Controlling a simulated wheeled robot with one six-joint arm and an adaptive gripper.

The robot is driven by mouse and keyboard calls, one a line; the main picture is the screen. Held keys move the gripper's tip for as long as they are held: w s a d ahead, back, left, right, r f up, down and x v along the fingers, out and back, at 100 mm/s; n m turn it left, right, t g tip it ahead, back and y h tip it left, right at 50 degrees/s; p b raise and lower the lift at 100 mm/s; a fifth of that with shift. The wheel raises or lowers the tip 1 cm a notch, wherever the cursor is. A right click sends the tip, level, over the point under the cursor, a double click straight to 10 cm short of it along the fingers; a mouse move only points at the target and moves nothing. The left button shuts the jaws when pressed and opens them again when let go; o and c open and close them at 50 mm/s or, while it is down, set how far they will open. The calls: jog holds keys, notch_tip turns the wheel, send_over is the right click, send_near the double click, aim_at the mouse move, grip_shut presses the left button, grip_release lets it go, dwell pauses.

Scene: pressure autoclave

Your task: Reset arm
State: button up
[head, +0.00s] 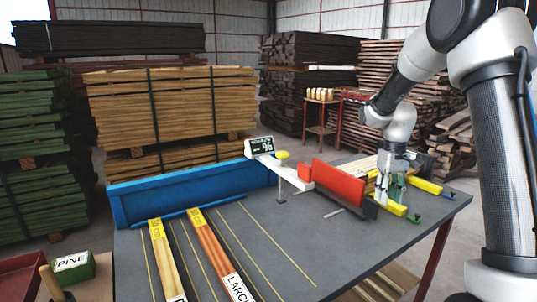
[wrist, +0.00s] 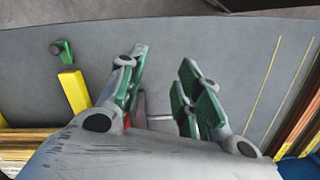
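My gripper (head: 388,188) points down at the right side of the grey table (head: 300,226), beside a red block (head: 338,184) and near yellow bars (head: 426,186). In the wrist view its two green-padded fingers (wrist: 164,72) are spread apart, with grey table surface showing between the tips. I see nothing held between them. My arm comes in from the right in the head view and bends down to the table. The gap between fingertips and table is hard to tell.
A blue fence (head: 180,188) runs along the table's back left. A display (head: 261,146) stands at its end. Two labelled boards (head: 220,252) lie at the front left. A green PINE block (head: 75,268) sits at the lower left. Stacked lumber (head: 170,107) fills the background. The table's middle is mostly clear.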

jog(key=s+r+t, duration=0.2)
jog(key=s+r, duration=0.2)
jog(key=s, duration=0.5)
jog(key=s+a+r+m+t, duration=0.1)
jog(key=s+r, duration=0.4)
jog(key=s, duration=0.5)
jog(key=s+r+m+t, duration=0.1)
jog(key=s+r, duration=0.4)
jog(key=s, duration=0.5)
jog(key=shift+a+r+t, duration=0.2)
jog(key=shift+a+t, duration=0.05)
jog(key=shift+t, duration=0.55)
